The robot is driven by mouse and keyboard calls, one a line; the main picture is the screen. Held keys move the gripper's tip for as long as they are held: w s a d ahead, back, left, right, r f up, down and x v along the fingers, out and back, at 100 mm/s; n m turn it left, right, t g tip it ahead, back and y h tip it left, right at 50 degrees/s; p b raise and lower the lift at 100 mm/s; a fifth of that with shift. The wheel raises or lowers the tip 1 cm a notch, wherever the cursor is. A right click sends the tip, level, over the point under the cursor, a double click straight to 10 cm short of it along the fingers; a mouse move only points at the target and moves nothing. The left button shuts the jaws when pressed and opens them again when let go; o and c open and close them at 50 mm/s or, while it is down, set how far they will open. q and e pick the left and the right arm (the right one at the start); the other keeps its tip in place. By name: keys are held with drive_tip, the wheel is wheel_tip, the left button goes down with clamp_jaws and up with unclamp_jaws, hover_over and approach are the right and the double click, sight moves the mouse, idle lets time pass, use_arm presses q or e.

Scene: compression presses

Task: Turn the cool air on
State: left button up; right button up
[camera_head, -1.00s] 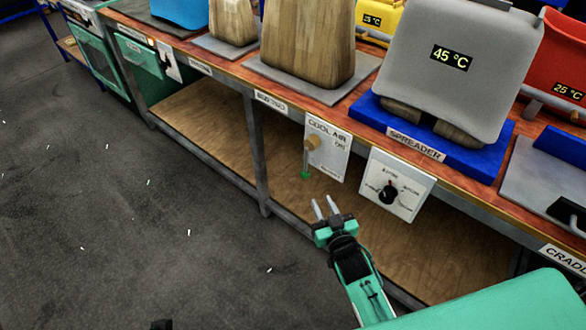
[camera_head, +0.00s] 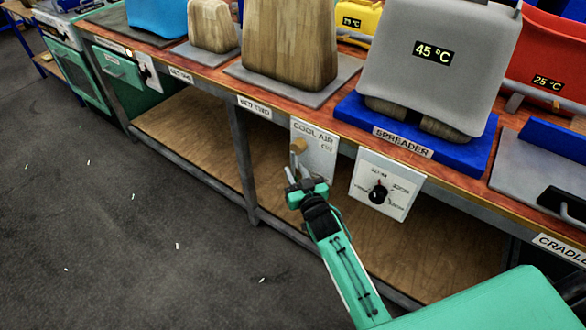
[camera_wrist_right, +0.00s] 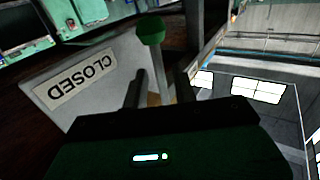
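The cool air panel (camera_head: 322,160) is a white plate under the table's front edge, with "COOL AIR" and "ON" at its top. A tan valve hub (camera_head: 298,146) sits on it. In the right wrist view, the valve lever's green knob (camera_wrist_right: 150,30) shows with a stem below it. A "CLOSED" label (camera_wrist_right: 75,82) reads upside down there. My right gripper (camera_head: 295,172) is just below the hub, and hides the knob in the head view. Its fingers are apart in the wrist view (camera_wrist_right: 160,82), with the stem seen between them; contact is unclear. My left gripper is out of view.
A white panel with a black rotary dial (camera_head: 378,192) hangs right of the cool air panel. A table leg (camera_head: 243,165) stands to the left.

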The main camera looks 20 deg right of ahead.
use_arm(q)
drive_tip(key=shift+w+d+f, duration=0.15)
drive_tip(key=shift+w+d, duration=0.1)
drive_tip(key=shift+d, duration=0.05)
use_arm(e)
drive_tip(key=shift+w+a, duration=0.1)
drive_tip(key=shift+w, duration=1.1)
drive_tip(key=shift+c, duration=0.2)
clamp_jaws()
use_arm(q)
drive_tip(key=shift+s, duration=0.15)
